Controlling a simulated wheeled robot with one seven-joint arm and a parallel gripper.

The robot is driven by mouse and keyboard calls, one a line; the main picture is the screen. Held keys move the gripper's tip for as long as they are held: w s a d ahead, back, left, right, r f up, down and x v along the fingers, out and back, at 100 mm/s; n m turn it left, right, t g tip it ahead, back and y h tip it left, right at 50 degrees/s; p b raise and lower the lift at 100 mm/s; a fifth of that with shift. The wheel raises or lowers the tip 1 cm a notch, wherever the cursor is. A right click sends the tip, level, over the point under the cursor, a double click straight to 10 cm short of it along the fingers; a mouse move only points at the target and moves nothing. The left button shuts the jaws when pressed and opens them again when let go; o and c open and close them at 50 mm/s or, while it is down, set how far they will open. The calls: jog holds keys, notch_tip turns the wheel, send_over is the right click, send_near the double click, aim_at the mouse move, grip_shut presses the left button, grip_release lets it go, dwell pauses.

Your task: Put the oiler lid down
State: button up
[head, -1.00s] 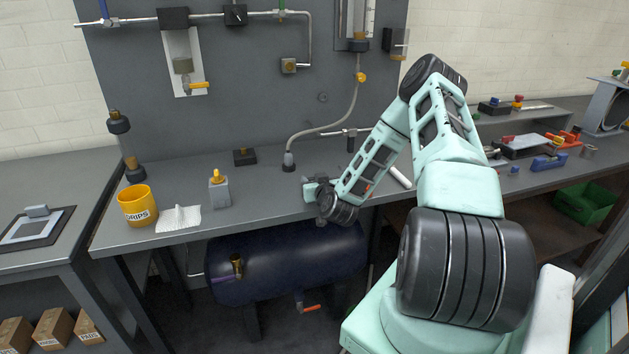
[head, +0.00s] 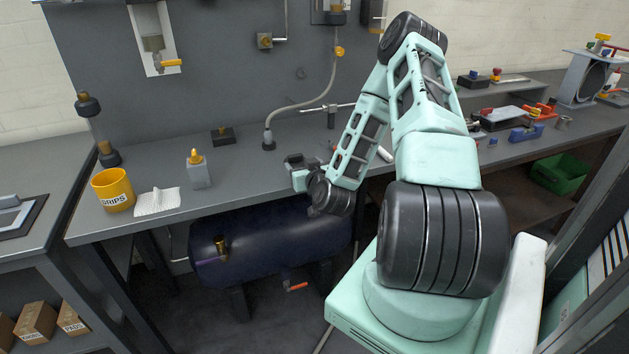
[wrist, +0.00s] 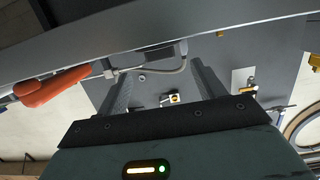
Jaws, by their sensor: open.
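My gripper (head: 294,168) is in front of the bench's front edge, right of the grey oil bottle (head: 199,172) with its orange nozzle. In the wrist view its two fingers (wrist: 165,88) stand wide apart, with nothing held between them. I cannot tell for certain which thing is the oiler lid. A small black block with a brass knob (head: 223,136) lies on the bench near the back panel. A clear-walled column with a black cap (head: 89,105) stands at the bench's left end, capped on top.
A yellow drips cup (head: 112,190) and a white cloth (head: 157,201) lie at the bench's left front. A hose (head: 300,108) runs down the panel to the bench. A dark tank (head: 270,245) sits below. The bench (head: 240,168) between bottle and gripper is clear.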

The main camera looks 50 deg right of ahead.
jog(key=p+v, duration=0.6)
jog(key=v, duration=0.3)
jog(key=shift+s+a+p, duration=0.2)
jog(key=shift+s+p, duration=0.1)
grip_shut()
dwell(1.4)
